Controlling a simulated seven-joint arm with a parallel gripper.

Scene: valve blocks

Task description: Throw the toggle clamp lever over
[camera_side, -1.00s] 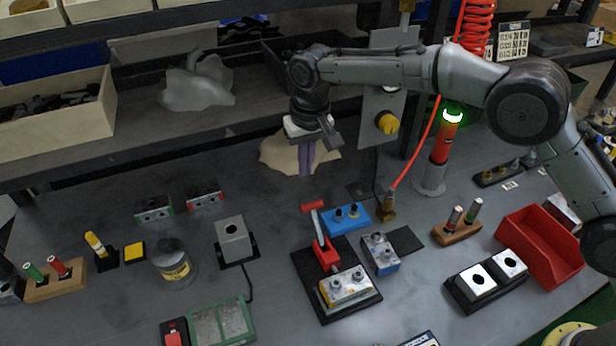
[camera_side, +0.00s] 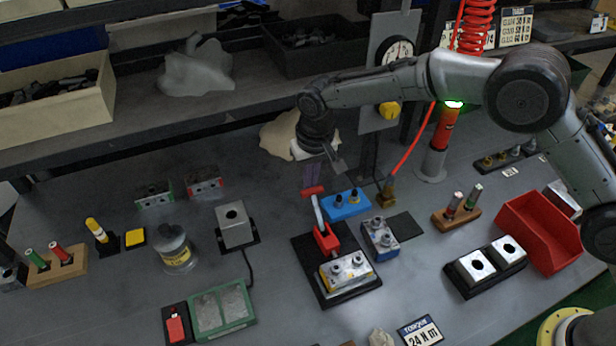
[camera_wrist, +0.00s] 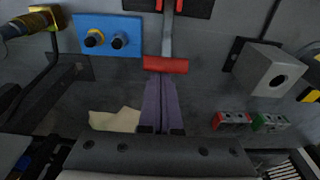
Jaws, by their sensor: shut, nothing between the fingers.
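The toggle clamp (camera_side: 326,238) has a red body and a pale lever arm (camera_side: 318,210) with a red crossbar handle (camera_side: 312,190). The lever stands up from the body, its handle at the back end, toward my gripper. A silver valve block (camera_side: 347,270) with a yellow marking sits in front of the clamp on the same black plate. My gripper (camera_side: 312,186) has purple fingers, shut and empty, pointing down just behind the handle. In the wrist view the fingertips (camera_wrist: 160,82) appear close to the red handle (camera_wrist: 165,64); I cannot tell whether they touch.
A blue block with two knobs (camera_side: 346,205) stands close on the right of the lever, and a blue-and-silver valve block (camera_side: 380,238) is beside the clamp. A grey box (camera_side: 236,226) stands to the left. A dial panel (camera_side: 395,75) rises behind.

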